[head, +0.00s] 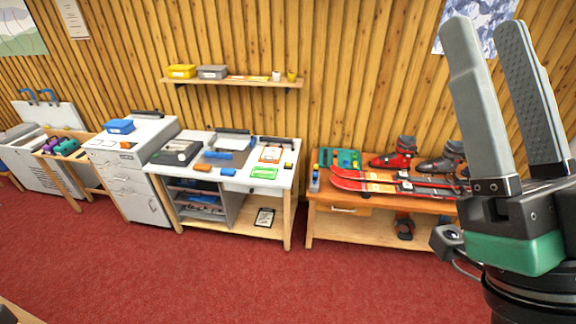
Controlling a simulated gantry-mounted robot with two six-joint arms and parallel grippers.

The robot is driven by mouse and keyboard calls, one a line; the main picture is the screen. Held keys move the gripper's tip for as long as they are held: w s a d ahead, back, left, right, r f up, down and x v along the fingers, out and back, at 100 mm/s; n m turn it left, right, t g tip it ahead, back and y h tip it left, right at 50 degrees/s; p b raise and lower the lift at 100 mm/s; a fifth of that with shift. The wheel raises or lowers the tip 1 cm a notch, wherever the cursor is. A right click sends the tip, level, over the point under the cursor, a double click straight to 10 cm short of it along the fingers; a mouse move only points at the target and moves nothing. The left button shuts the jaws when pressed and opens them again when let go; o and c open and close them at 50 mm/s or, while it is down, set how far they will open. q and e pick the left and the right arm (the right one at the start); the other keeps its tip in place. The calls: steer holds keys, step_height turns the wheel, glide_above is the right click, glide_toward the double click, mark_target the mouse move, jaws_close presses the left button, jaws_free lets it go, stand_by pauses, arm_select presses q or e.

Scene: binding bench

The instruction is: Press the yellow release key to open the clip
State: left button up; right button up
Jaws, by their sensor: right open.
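My right gripper (487,35) fills the right side of the head view, raised with its two grey fingers pointing up. The fingers are apart with nothing between them. It is well in front of the bench and touches nothing visible. A pair of red and orange skis (375,184) with dark bindings lies on the wooden bench (330,199). The yellow release key and the clip are too small or hidden to make out. My left gripper is not in view.
A red ski boot (393,153) and a grey ski boot (443,158) stand behind the skis. A green tool tray (337,159) is at the bench's left. A white-topped table (237,181) holds several small items. The red carpet (235,272) in front is clear.

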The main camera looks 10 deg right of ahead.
steer(key=shift+c, duration=0.2)
jaws_close()
stand_by(1.4)
